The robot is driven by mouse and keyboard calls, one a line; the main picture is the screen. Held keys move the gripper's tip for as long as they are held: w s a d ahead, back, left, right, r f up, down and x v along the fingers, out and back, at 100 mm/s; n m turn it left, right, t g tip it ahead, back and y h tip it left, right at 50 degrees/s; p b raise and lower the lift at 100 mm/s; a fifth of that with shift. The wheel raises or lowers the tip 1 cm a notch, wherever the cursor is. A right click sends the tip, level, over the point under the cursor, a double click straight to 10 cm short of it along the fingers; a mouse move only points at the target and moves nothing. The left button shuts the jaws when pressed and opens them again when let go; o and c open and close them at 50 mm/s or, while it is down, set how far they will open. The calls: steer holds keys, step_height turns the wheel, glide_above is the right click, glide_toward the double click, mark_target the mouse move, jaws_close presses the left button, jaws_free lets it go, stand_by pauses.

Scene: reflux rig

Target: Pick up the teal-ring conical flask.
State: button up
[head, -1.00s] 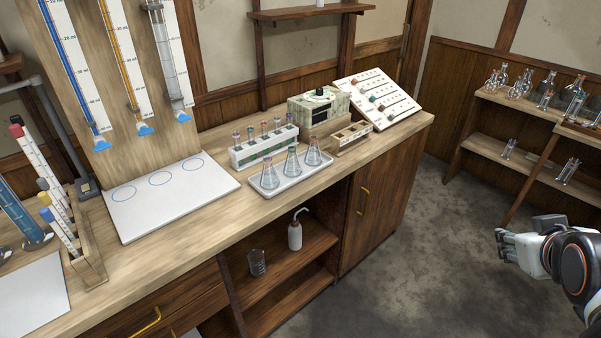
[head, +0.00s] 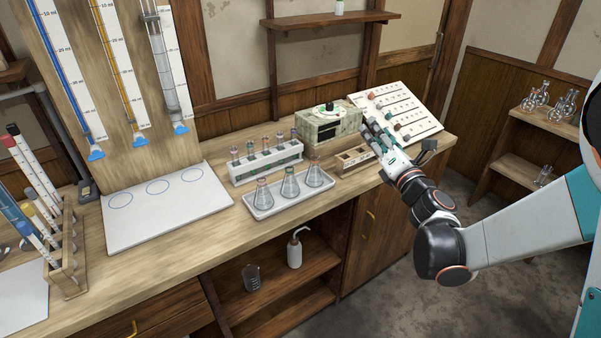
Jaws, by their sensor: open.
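Three clear conical flasks stand upright in a white tray (head: 262,213) on the bench: a left flask (head: 263,196), a middle flask (head: 290,186) and a right flask (head: 314,177). The middle flask's neck ring looks teal, though it is small in the picture; the other two look reddish or brownish. My gripper (head: 372,135) is open and empty. It is above the right part of the bench, right of and apart from the flasks, and it covers part of the slanted board.
A white rack of stoppered tubes (head: 265,163) stands just behind the tray. A small wooden rack (head: 352,160), a boxy instrument (head: 330,124) and a slanted white board (head: 410,115) are on the right. A white mat with circles (head: 165,210) lies left of the tray.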

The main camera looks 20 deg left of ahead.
steer(key=s+a+f+n+g+y, duration=0.2)
steer(key=a+f+n+g+y, duration=0.1)
steer(key=a+f+n, duration=0.35)
steer(key=n+g+y+p, duration=0.1)
steer(key=n+g+y, duration=0.1)
steer(key=n+g, duration=0.4)
glide_toward(292, 170)
steer(key=shift+n+t, duration=0.65)
steer(key=shift+t, duration=0.05)
steer(key=shift+s+f+p+x, duration=0.15)
steer(key=shift+x, duration=2.65)
steer(key=shift+s+f+p+x, duration=0.1)
steer(key=shift+f+p+x, duration=0.05)
steer(key=shift+x, duration=2.65)
steer(key=shift+a, duration=0.15)
jaws_close()
